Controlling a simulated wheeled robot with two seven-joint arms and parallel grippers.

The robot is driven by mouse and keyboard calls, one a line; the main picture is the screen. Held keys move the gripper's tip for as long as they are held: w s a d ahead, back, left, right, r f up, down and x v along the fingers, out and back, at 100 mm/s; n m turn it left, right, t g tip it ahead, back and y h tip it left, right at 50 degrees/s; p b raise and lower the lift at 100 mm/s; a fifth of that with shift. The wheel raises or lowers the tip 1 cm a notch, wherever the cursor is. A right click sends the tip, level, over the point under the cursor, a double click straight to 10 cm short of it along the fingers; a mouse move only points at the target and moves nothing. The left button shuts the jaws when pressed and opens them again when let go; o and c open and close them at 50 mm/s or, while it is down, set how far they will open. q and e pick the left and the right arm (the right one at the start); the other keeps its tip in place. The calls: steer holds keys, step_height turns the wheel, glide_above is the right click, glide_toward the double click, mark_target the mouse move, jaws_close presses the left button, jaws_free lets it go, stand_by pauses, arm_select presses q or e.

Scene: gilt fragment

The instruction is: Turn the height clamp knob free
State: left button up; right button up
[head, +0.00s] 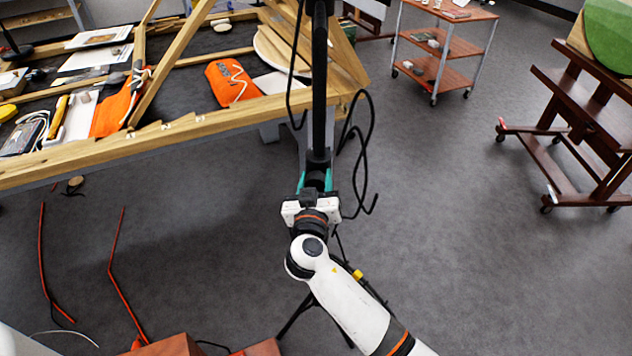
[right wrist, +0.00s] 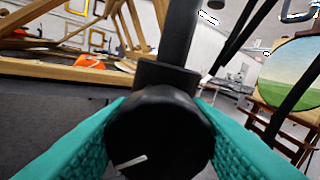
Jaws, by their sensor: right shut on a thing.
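The height clamp knob (right wrist: 158,135) is a round black knob with a short white mark low on its face. It sits on a dark collar on an upright black pole (right wrist: 178,40). In the right wrist view the teal finger pads of my right gripper press against the knob's left and right sides. In the head view the right gripper (head: 315,181) is at the pole (head: 319,85), teal fingers pointing away from me; the knob is hidden there by my gripper and wrist. My left gripper is not in view.
Black cables (head: 366,130) hang in loops right of the pole. A wooden-framed table (head: 190,127) with an orange bag (head: 231,82) stands left. A shelved trolley (head: 447,47) and a dark red easel (head: 590,115) stand right. Tripod legs (head: 294,318) spread beneath my arm.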

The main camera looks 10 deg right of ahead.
steer(key=n, duration=0.2)
steer(key=shift+f+n, duration=0.1)
steer(key=shift+n, duration=0.3)
steer(key=n, duration=0.3)
steer(key=shift+n, duration=0.3)
steer(key=n+p, duration=0.1)
steer(key=n, duration=0.3)
steer(key=shift+n+g+p, duration=0.3)
steer(key=shift+n+p, duration=0.45)
steer(key=shift+n, duration=1.35)
steer(key=o, duration=1)
steer(key=shift+s+a, duration=0.1)
